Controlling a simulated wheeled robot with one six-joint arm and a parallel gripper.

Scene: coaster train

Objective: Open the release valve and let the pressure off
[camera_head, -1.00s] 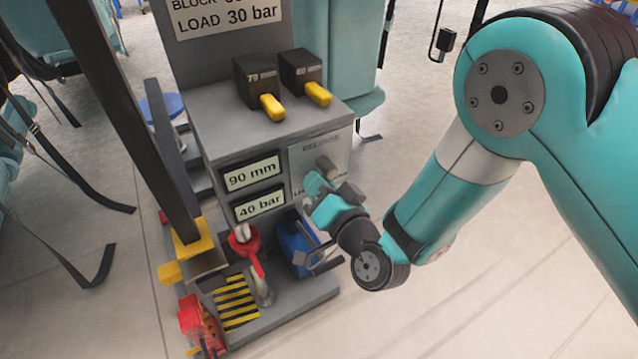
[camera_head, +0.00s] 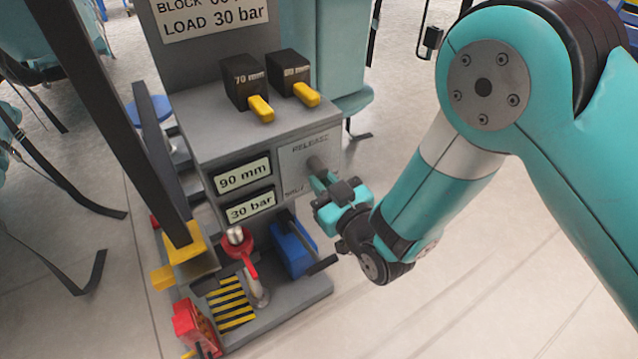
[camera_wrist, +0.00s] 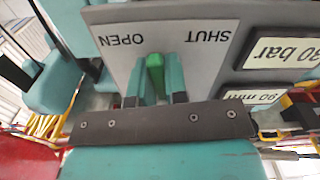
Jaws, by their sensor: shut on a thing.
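The release valve is on a light grey plate (camera_head: 296,160) marked RELEASE on the machine's front. Its grey hub (camera_head: 315,163) shows in the head view. My gripper (camera_head: 322,183) is shut on the valve's green lever (camera_wrist: 155,74), which stands between the fingers in the wrist view. That view is upside down, with OPEN (camera_wrist: 124,40) on the left and SHUT (camera_wrist: 208,36) on the right. The lever lies between the two words, nearer OPEN. A pressure display (camera_head: 250,207) reads 30 bar, and a display above it (camera_head: 243,176) reads 90 mm.
Two black boxes with yellow levers (camera_head: 262,108) stand on the ledge above. A red collar on a rod (camera_head: 237,243), a blue block (camera_head: 292,248) and a red block (camera_head: 196,325) are low on the machine. The floor to the right (camera_head: 480,290) is clear.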

